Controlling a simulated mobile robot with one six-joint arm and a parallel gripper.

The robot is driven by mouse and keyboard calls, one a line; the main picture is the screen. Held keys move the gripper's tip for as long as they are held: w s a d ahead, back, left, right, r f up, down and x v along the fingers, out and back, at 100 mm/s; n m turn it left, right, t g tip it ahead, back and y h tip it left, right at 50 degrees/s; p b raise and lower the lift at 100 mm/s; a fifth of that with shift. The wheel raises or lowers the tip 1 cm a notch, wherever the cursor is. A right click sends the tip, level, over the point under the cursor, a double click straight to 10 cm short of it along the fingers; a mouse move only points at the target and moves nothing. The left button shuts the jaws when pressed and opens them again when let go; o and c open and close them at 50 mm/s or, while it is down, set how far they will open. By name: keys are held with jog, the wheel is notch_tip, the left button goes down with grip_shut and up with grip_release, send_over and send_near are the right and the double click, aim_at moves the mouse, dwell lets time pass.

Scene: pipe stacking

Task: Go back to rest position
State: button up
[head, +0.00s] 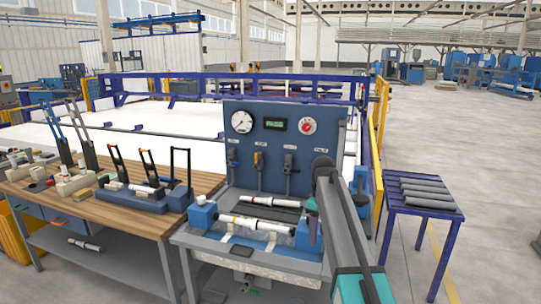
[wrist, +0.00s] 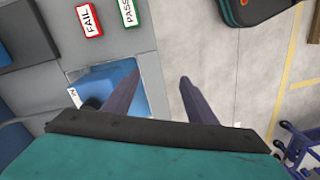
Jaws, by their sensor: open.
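My gripper (wrist: 157,84) is open in the wrist view, with its two dark purple fingers apart and nothing between them. A blue block (wrist: 108,88) on the test bench lies beside the left finger, and grey floor shows between and beyond the fingers. In the head view my arm reaches over the right side of the bench, and the fingers are hard to make out there. My gripper is apart from the pipe.
The test bench has an upright gauge panel (head: 283,155). Red FAIL (wrist: 89,20) and green PASS (wrist: 128,12) labels are on the bench. A wooden workbench (head: 110,210) with tools stands left. A blue table (head: 390,202) with several grey pipes (head: 424,194) stands right, with open floor beyond.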

jog(key=s+f+m+g, duration=0.1)
jog(key=s+f+m, duration=0.1)
jog(key=s+f, duration=0.7)
jog(key=s+f+m+g, duration=0.1)
jog(key=s+f, duration=0.3)
jog(key=f, duration=0.9)
jog(key=s+f+m, duration=0.2)
jog(key=s+f, duration=0.5)
jog(key=f, duration=0.4)
jog(key=s+f+m+g, duration=0.1)
jog(key=s+f, duration=0.4)
jog(key=s, duration=0.6)
jog(key=s+f+m+g, duration=0.1)
jog(key=s+f+m, duration=0.1)
jog(key=s+f, duration=0.4)
jog(key=s+f+m+g, duration=0.1)
jog(key=s+f, duration=0.5)
jog(key=s, duration=1)
jog(key=shift+m, duration=0.6)
